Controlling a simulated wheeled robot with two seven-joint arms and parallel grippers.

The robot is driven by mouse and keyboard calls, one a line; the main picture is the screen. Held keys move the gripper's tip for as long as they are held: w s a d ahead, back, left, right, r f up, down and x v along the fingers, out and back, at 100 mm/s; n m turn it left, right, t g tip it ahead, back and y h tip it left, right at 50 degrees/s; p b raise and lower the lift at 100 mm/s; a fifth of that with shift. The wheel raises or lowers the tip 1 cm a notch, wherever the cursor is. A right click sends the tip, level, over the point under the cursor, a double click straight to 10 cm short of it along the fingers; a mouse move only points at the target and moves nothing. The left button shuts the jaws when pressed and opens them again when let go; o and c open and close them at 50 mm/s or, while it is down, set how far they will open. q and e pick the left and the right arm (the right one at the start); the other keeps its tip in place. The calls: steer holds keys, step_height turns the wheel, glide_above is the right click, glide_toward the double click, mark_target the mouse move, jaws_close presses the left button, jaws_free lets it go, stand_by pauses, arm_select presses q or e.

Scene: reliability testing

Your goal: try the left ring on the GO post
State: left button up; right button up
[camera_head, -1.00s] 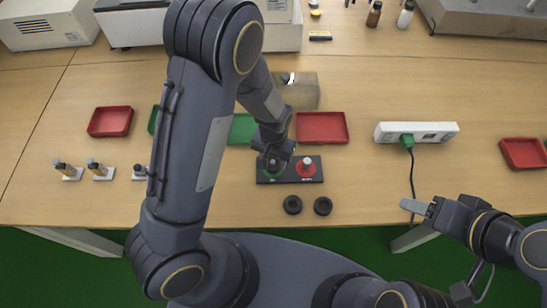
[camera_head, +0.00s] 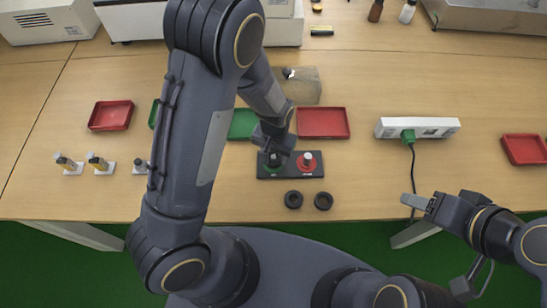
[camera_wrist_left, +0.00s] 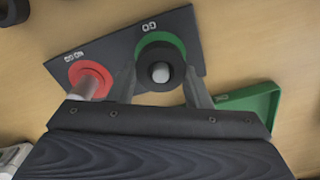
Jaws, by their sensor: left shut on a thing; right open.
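The gauge board (camera_head: 290,175) is dark, with a green GO base and a red NO GO base (camera_head: 307,162). It also shows in the left wrist view (camera_wrist_left: 110,50). My left gripper (camera_wrist_left: 160,88) is shut on a black ring (camera_wrist_left: 145,72) at the GO post. The pale tip of the GO post (camera_wrist_left: 161,72) shows inside the ring, over the green disc (camera_wrist_left: 172,40). How far down the ring sits is not clear. My left gripper hides most of this in the head view (camera_head: 273,152). My right gripper (camera_head: 415,200) is open and empty, right of the board.
Two black rings (camera_head: 293,199) (camera_head: 323,200) lie in front of the board. Red trays (camera_head: 322,123) (camera_head: 110,115) and a green tray (camera_head: 242,124) lie behind and left. A white power strip (camera_head: 418,127) with a cable stands at the right. Small fittings (camera_head: 97,163) stand at the left.

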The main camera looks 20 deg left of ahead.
mark_target(274, 154)
arm_select(q)
steer(key=shift+r+p, duration=2.2)
steer(key=shift+r, duration=0.9)
